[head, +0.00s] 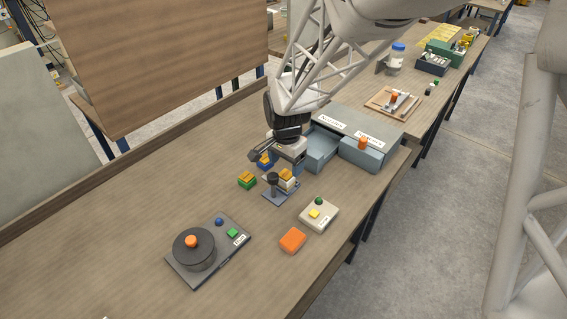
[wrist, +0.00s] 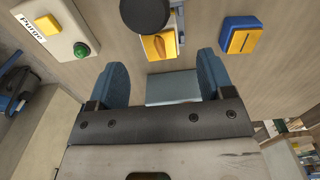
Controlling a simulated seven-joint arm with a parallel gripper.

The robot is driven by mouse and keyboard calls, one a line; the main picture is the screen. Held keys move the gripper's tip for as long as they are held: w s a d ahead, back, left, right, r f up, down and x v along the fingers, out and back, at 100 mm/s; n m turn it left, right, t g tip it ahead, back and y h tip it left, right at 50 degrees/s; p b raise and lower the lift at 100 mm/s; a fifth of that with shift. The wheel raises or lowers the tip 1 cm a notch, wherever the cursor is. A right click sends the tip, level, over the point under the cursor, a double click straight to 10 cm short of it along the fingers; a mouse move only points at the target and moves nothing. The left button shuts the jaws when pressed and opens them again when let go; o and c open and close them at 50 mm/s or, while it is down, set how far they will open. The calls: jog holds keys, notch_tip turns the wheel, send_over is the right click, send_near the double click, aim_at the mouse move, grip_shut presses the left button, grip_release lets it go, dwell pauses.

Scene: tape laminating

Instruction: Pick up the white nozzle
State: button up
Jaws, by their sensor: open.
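A small white block with a yellow-orange top, which I take for the white nozzle (head: 288,184), sits on a grey-blue stand (head: 275,197) beside a post with a round black knob (head: 272,178). In the wrist view its yellow top (wrist: 160,46) shows just past the fingertips, partly under the black knob (wrist: 145,14); its white body is mostly hidden. My gripper (wrist: 163,62) is open and empty, its two blue-grey fingers spread to either side of the stand's plate (wrist: 172,88). In the head view my gripper (head: 284,165) is right above and behind the stand.
The Purge button box (head: 319,215), an orange block (head: 292,240) and a turntable device (head: 205,252) are nearer. Grey-blue drawers (head: 350,140) stand behind at right. The left tabletop is clear.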

aim_at(286, 174)
jog(key=shift+f, duration=0.15)
jog(key=shift+f, duration=2.45)
jog(key=shift+c, duration=0.3)
jog(key=c, duration=1)
